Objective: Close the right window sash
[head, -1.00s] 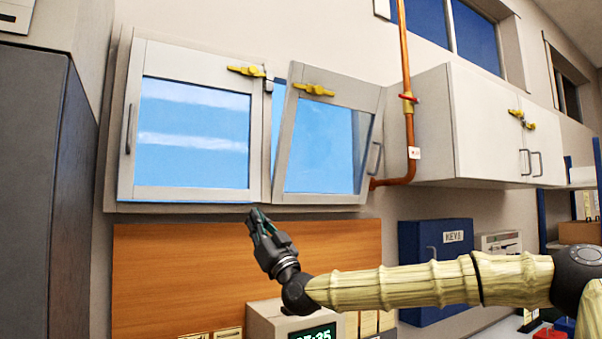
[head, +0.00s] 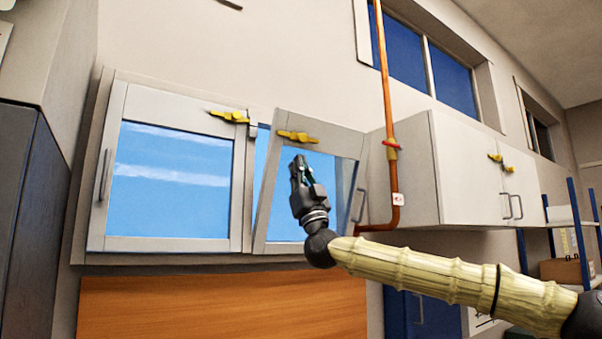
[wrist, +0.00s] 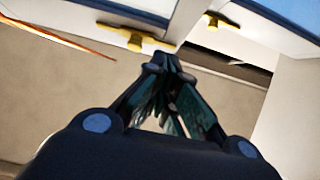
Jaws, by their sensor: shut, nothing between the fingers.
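The right window sash (head: 262,225) is pale grey with a blue pane. It stands ajar, tilted out of line with its frame, and a gap shows along its left side. A yellow latch (head: 298,137) is on its top rail and a grey handle (head: 360,205) at its right side. The left sash (head: 115,175) looks flush with the frame. My gripper (head: 298,162) is shut and empty, pointing up in front of the right sash's pane, just below its latch. In the wrist view, the closed fingers (wrist: 168,75) point towards the yellow latches (wrist: 135,36); contact cannot be told.
A copper pipe (head: 386,90) with a red valve runs down the wall right of the window. A white wall cabinet (head: 470,170) sticks out beyond it. A dark cabinet (head: 25,200) stands at the left. A wooden board (head: 200,308) is below the window.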

